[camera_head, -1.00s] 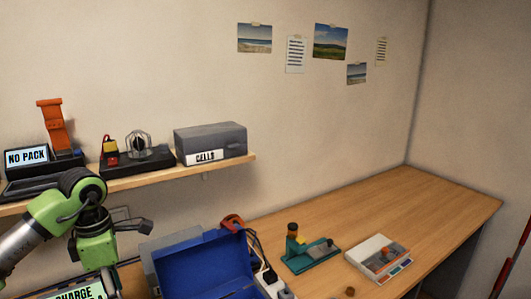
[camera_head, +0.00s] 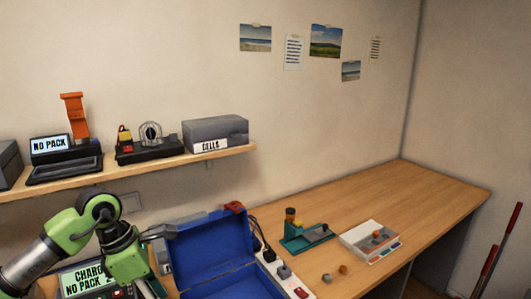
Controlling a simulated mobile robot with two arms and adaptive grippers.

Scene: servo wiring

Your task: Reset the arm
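My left arm (camera_head: 78,226), green and grey, comes in from the lower left and bends down in front of the bench. Its wrist stands before a device with a screen (camera_head: 88,280) reading "CHARG…" and "NO PACK". No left gripper fingers can be made out. My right arm and gripper are out of the picture. An open blue box (camera_head: 208,245) stands just right of the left arm.
The shelf (camera_head: 160,171) holds a "NO PACK" device (camera_head: 52,145), an orange upright part (camera_head: 75,115), a black-based device (camera_head: 150,150) and a grey "CELLS" box (camera_head: 215,131). A teal fixture (camera_head: 305,236) and a pale tray (camera_head: 368,240) stand on the bench (camera_head: 420,205). Its right end is clear.

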